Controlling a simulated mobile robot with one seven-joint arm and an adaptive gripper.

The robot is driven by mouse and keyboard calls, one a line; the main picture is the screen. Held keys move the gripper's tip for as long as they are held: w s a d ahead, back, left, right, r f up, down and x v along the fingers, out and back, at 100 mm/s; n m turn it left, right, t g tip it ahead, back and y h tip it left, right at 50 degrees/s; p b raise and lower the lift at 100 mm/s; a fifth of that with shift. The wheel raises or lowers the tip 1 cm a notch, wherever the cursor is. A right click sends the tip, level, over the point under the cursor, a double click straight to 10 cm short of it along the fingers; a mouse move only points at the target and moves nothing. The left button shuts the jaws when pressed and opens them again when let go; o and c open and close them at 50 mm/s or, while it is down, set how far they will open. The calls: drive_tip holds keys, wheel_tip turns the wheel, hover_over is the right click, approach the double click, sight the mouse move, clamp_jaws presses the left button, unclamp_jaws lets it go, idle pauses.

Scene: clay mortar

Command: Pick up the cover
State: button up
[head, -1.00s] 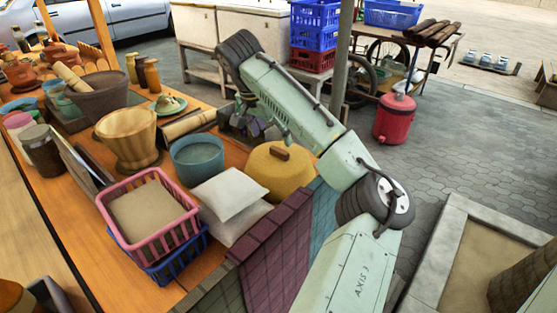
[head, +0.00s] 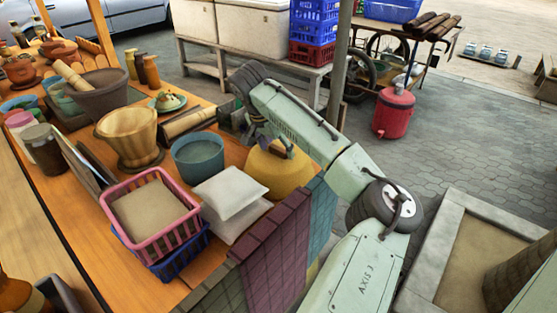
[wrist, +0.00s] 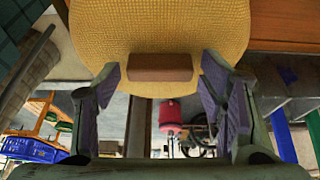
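The cover is a yellow woven dome (head: 275,172) with a brown block handle on top. It rests on the wooden table near its right edge, partly hidden by my arm in the head view. In the wrist view the yellow cover (wrist: 160,35) fills the top middle, and its brown handle (wrist: 160,68) lies between my fingers. My gripper (wrist: 162,88) is open, with one purple-padded finger on each side of the handle and a visible gap on both sides. In the head view my gripper (head: 272,140) is at the cover's top, mostly hidden behind my arm.
Left of the cover are white sacks (head: 230,191), a teal pot (head: 198,158) and a pink basket (head: 150,212) over a blue one. A wooden mortar (head: 128,135) stands farther left. A metal pole (head: 340,65) rises behind my arm. Paved floor lies to the right.

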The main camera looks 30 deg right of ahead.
drive_tip(key=c, duration=1.4)
drive_tip(key=shift+r, duration=0.1)
wheel_tip(320, 180, up, 18)
drive_tip(key=b, duration=0.3)
